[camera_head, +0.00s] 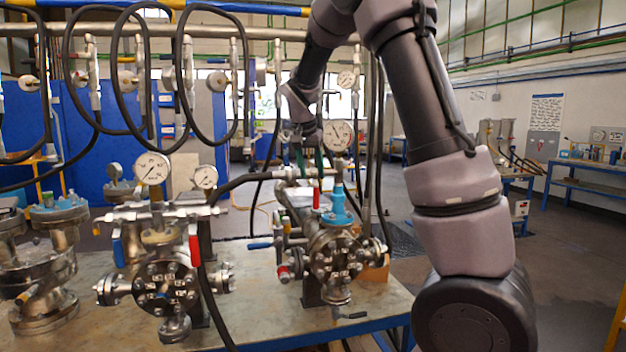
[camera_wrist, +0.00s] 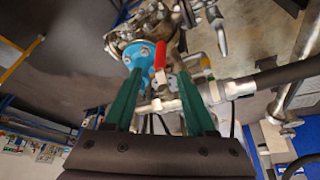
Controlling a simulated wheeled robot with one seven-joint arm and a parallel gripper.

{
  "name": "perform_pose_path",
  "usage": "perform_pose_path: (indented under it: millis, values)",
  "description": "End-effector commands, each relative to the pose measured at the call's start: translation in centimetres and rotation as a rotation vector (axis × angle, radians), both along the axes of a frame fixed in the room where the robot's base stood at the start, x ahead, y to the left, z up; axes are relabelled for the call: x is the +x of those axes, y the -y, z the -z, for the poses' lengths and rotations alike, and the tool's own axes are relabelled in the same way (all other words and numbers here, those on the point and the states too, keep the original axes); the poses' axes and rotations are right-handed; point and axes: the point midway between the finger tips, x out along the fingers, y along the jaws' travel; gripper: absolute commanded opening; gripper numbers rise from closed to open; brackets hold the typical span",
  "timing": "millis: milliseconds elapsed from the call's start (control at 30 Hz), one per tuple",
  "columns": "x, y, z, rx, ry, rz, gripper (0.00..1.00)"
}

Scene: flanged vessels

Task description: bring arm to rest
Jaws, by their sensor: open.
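My gripper (camera_head: 309,170) hangs down from my arm at the middle of the head view, above the right flanged vessel (camera_head: 336,255). In the wrist view its two green fingers (camera_wrist: 157,80) are apart. A red valve handle (camera_wrist: 160,54) appears between them, and no grip on it shows. The red handle also shows in the head view (camera_head: 316,199), just below the fingers. A blue flanged fitting (camera_wrist: 139,56) appears beside the left finger in the wrist view. I cannot tell the exact gap between fingertips and handle.
Another flanged vessel (camera_head: 165,286) with a pressure gauge (camera_head: 151,168) stands left on the metal table (camera_head: 262,312). A gauge (camera_head: 338,135) stands close to my gripper. Black hoses (camera_head: 110,128) hang at upper left. Open floor (camera_head: 570,250) lies at right.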

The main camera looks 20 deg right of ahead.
Motion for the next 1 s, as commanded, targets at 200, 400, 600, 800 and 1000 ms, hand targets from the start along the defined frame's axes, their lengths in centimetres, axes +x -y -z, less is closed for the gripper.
perform_pose_path:
  millis: [200,400,600,800,1000]
  values:
    - [0.0,0.0,-0.1,0.0,0.0,0.0,0.56]
    - [-1.2,0.7,-0.6,0.034,-0.003,-0.003,0.56]
    - [-7.2,2.8,-3.2,0.191,0.009,-0.042,0.56]
    - [-15.6,3.6,-6.2,0.316,0.076,-0.129,0.56]
    - [-23.9,3.2,-7.7,0.35,0.175,-0.218,0.56]
